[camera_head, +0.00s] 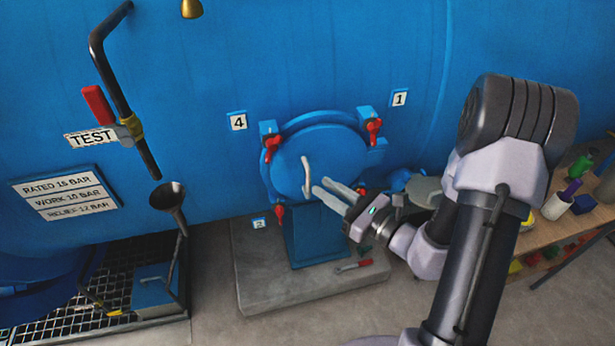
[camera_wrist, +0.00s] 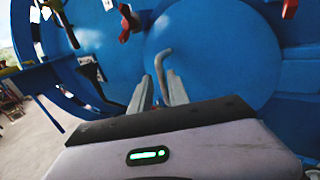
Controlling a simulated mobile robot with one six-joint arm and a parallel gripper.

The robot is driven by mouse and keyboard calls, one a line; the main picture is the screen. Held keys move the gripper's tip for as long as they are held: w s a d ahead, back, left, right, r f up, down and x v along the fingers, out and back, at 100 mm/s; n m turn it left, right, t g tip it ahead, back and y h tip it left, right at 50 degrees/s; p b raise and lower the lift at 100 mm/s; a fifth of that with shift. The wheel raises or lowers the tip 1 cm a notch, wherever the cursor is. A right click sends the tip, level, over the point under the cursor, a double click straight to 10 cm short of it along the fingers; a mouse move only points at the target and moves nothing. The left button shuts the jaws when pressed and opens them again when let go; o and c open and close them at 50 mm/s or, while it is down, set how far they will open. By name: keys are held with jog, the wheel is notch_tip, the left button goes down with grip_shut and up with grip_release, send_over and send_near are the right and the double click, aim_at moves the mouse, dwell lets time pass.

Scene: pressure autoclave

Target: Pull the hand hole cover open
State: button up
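The hand hole cover (camera_head: 285,172) is a round blue disc on the blue vessel wall, and it looks seated on its ring. It fills much of the wrist view (camera_wrist: 225,65). A pale bent bar handle (camera_head: 306,172) stands out from its middle. My gripper (camera_head: 319,186) is just right of the handle in the head view, its two fingers apart. In the wrist view the handle (camera_wrist: 161,65) shows between the open fingertips (camera_wrist: 160,77). I cannot tell whether either finger touches it.
Red-handled clamps (camera_head: 272,146) (camera_head: 373,128) surround the cover. A funnel and drain pipe (camera_head: 170,200) stand left. A wooden bench (camera_head: 545,232) with containers is at right. Grey floor is open in front.

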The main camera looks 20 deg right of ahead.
aim_at(310, 179)
jog(key=x, duration=0.6)
grip_shut()
dwell(1.3)
